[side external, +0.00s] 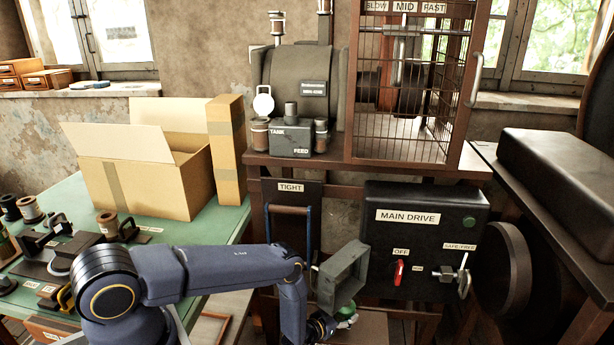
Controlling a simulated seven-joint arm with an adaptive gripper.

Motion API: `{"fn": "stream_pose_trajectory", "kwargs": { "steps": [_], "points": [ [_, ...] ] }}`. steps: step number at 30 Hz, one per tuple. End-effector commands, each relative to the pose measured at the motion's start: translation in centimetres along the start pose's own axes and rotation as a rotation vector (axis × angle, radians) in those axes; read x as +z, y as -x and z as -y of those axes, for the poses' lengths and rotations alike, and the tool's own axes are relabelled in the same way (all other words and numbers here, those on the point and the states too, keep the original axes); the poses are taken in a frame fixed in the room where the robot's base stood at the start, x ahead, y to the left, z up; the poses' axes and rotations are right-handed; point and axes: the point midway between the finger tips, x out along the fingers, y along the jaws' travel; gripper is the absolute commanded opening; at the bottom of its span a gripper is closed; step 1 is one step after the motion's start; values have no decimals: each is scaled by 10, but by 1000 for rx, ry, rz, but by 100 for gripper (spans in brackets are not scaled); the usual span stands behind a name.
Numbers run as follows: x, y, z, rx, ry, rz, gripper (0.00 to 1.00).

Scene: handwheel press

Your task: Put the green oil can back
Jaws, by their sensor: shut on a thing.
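The green oil can (346,313) shows only as a small green part near the bottom middle, low in front of the machine bench. My gripper (334,324) is at the same place, at the end of my blue arm, and is shut on the can. The fingers and most of the can are hidden or too small to make out.
The MAIN DRIVE box (425,240) with a red OFF lever (398,273) is just right. A lever (289,210) under the TIGHT label is left. A green table (190,232) at left bears an open carton (150,185) and several spools. A wire cage (410,95) is above.

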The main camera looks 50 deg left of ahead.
Motion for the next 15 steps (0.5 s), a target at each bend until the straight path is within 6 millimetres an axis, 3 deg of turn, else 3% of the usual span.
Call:
{"fn": "stream_pose_trajectory", "kwargs": {
  "steps": [1, 4, 15],
  "points": [
    [12, 0, 0, 0, 0, 6, 27],
    [22, -4, 0, 0, 0, 4, 27],
    [26, -5, 0, 0, 0, 4, 27]
  ]
}}
